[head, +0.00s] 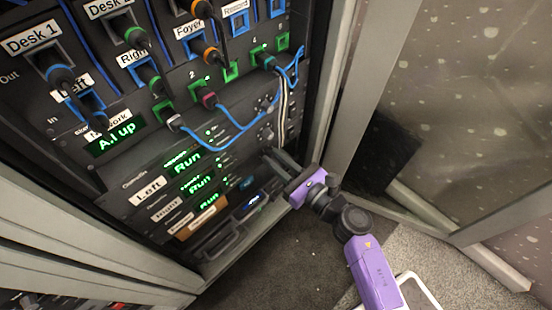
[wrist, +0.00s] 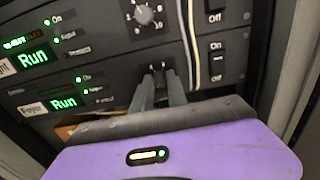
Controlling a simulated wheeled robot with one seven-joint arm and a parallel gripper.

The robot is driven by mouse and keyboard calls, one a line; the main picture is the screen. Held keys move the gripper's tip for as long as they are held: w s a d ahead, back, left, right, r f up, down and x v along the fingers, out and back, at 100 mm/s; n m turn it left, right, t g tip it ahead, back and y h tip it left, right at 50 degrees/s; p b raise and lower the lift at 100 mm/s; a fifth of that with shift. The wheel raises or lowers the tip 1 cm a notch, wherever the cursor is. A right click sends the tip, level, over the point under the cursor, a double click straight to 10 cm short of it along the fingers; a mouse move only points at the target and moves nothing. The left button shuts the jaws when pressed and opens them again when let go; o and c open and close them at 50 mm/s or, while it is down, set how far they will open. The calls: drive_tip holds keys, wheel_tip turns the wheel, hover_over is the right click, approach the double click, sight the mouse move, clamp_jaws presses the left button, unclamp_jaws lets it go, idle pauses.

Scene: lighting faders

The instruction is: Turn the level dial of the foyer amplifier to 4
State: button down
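The foyer amplifier (wrist: 110,98) is the lower lit unit in the wrist view, with a green "Run" display and a small white label at its left that seems to read Foyer. My gripper (wrist: 159,72) reaches to the right part of this unit, its two fingers nearly parallel with a narrow gap between the tips. The tips cover the place where its level dial would be, so I cannot make out the dial, its pointer or any contact. In the head view my purple gripper (head: 268,160) points at the rack's lower right.
Above, the Right amplifier's dial (wrist: 144,15) shows a ring of numbers. Rocker switches (wrist: 217,55) sit to the right of the fingers. A pale cable (wrist: 190,45) hangs close by. Blue patch cables (head: 235,130) loop above. The open rack door (head: 350,90) stands to the right.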

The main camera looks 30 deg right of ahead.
idle(0.3)
drive_tip(key=m+p, duration=0.3)
drive_tip(key=m, duration=0.1)
drive_tip(key=shift+r+m, duration=0.1)
drive_tip(key=shift+m, duration=0.3)
drive_tip(key=m+p, duration=0.3)
drive_tip(key=m, duration=0.3)
drive_tip(key=m+p, duration=0.3)
drive_tip(key=m, duration=0.2)
drive_tip(key=shift+d+m, duration=0.1)
drive_tip(key=shift+m, duration=0.3)
drive_tip(key=m, duration=0.1)
drive_tip(key=m+p, duration=0.1)
drive_tip(key=m, duration=0.1)
drive_tip(key=m+p, duration=0.1)
drive_tip(key=shift+f+m, duration=0.25)
drive_tip(key=shift+m, duration=0.05)
drive_tip(key=shift+f, duration=0.1)
drive_tip(key=c, duration=1.3)
unclamp_jaws()
